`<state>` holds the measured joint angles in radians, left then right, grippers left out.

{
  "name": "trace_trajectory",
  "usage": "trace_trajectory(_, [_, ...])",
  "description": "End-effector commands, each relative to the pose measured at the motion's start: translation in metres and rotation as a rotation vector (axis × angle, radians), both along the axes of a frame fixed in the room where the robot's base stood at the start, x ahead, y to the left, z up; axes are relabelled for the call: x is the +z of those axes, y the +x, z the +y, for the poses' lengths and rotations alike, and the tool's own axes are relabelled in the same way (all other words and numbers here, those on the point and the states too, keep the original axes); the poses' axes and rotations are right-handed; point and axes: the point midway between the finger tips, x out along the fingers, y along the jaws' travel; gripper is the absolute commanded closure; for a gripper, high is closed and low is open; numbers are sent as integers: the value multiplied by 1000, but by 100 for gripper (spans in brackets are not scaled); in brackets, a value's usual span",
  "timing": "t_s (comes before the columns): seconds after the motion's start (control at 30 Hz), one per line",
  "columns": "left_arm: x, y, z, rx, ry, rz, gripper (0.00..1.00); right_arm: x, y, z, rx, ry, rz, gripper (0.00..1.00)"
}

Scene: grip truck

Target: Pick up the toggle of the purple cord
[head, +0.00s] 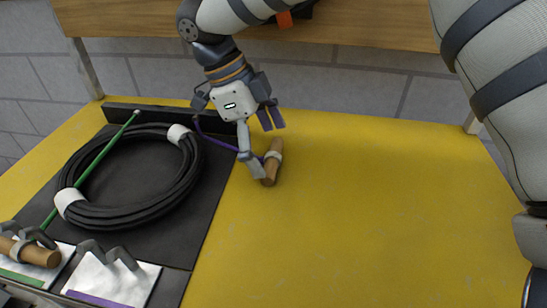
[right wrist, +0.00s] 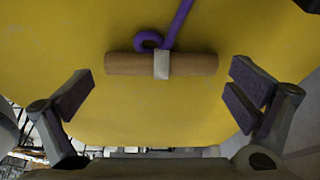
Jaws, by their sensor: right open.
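The toggle (head: 273,160) of the purple cord is a brown wooden peg with a pale band round its middle. It lies on the yellow surface just right of the black mat. The purple cord (head: 217,138) runs from it toward the left. My right gripper (head: 262,142) is open above and around the toggle; one finger partly overlaps it in the head view. In the right wrist view the toggle (right wrist: 190,65) lies crosswise between the two spread fingers (right wrist: 160,92), apart from both. The purple cord (right wrist: 177,22) loops at its band. My left gripper is not in view.
A coiled black cable (head: 120,218) with white ties lies on the black mat (head: 215,205). A green cord (head: 100,158) crosses it to another wooden toggle (head: 36,253) in a hook. A white plate (head: 112,277) with an empty grey hook has a purple strip. The yellow surface (head: 380,210) is clear on the right.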

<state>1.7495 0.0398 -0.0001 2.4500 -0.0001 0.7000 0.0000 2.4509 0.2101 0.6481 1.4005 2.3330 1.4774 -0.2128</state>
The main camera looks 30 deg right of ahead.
Motion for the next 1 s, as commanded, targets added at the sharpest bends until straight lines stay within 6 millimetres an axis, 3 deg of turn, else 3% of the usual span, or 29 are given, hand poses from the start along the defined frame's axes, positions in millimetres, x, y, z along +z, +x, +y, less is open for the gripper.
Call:
trace_trajectory(0.13, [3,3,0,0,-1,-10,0,-12,-4,-5,1,0,-3,0])
trace_trajectory(0.33, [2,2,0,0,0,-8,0,-13,-4,-5,0,0,-1,2])
trace_trajectory(0.5, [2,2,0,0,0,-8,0,-13,-4,-5,0,0,-1,37])
trace_trajectory(0.83, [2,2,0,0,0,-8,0,-10,-3,-5,-1,1,-2,37])
trace_trajectory(1.0, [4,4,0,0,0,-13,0,17,-3,-5,-2,1,-6,37])
